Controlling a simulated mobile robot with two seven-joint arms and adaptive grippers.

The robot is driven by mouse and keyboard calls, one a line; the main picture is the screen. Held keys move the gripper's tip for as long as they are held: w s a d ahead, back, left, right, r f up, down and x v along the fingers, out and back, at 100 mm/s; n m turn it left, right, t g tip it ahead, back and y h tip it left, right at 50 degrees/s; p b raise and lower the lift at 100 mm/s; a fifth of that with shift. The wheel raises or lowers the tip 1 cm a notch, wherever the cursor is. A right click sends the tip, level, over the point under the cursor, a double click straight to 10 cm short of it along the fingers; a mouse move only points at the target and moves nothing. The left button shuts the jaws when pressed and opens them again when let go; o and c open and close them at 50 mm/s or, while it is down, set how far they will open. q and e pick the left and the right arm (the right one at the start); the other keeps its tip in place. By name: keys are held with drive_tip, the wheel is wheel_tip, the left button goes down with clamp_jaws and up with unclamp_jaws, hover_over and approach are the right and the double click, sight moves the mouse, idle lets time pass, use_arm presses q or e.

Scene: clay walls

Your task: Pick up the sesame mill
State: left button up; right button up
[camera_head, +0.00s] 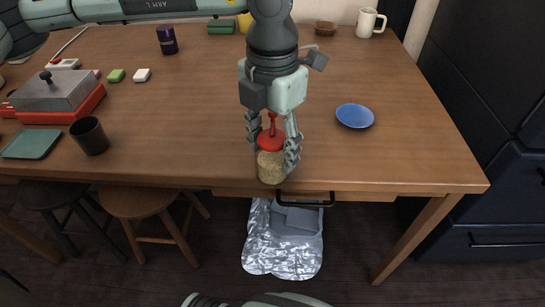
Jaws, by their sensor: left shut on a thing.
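The sesame mill (271,166) is a clear jar of pale seeds with a red top and a red knob. It stands upright near the front edge of the wooden table. My left gripper (272,150) comes down from above, with one finger on each side of the mill. It is shut on the mill around its red top. I cannot tell whether the mill's base touches the table. My right gripper is not in view.
A blue bowl (355,116) lies to the right of the mill. A dark cup (89,136), a green tray (31,144) and a grey-and-red press (56,93) stand at left. A white mug (370,22) is at the back right. The table between is clear.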

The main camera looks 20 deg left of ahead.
use_arm(q)
drive_tip(key=c, duration=0.5)
drive_tip(key=shift+c, duration=0.2)
